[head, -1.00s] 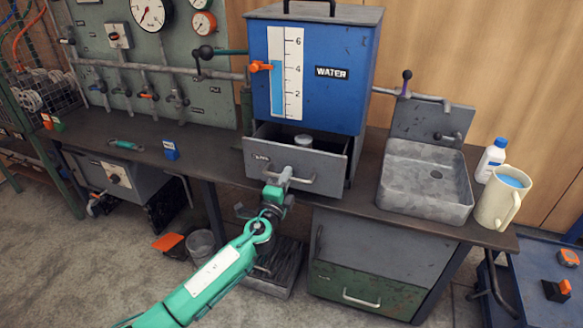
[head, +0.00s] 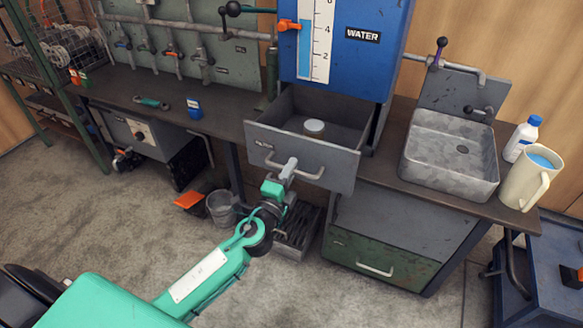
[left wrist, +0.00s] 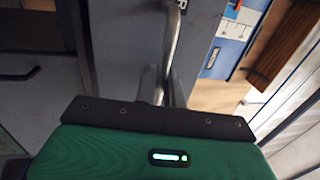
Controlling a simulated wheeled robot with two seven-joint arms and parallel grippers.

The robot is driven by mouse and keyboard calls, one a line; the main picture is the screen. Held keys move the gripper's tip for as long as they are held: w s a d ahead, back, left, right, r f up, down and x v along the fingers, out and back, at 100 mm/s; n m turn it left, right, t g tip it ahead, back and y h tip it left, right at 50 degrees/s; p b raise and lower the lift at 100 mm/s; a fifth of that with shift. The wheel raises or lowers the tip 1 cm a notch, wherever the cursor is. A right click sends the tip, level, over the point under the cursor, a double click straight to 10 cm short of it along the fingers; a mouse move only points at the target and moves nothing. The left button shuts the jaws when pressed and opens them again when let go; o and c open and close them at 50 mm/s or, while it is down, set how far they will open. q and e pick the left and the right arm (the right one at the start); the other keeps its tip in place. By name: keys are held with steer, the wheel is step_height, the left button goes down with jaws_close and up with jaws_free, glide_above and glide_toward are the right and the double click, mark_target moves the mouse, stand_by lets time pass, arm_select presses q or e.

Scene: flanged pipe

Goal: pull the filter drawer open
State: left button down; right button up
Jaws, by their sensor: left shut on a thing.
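The grey filter drawer (head: 301,158) stands pulled well out from under the blue water tank (head: 345,45) in the head view. A round light-coloured filter piece (head: 314,127) sits inside it. My left gripper (head: 288,170) is shut on the left part of the drawer's metal bar handle (head: 310,176). In the left wrist view, the handle bar (left wrist: 172,45) runs down between the two fingers (left wrist: 157,88) of the left gripper. My right gripper is not in view.
A grey sink (head: 450,155) is to the right on the bench, with a white bottle (head: 522,138) and a cream jug (head: 530,178). A blue cup (head: 194,107) stands on the left bench. Below are a green cabinet drawer (head: 375,262) and a bucket (head: 222,208).

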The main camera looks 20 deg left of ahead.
arm_select(q)
steer(key=c, duration=1.6)
jaws_free()
steer(key=shift+c, duration=0.2)
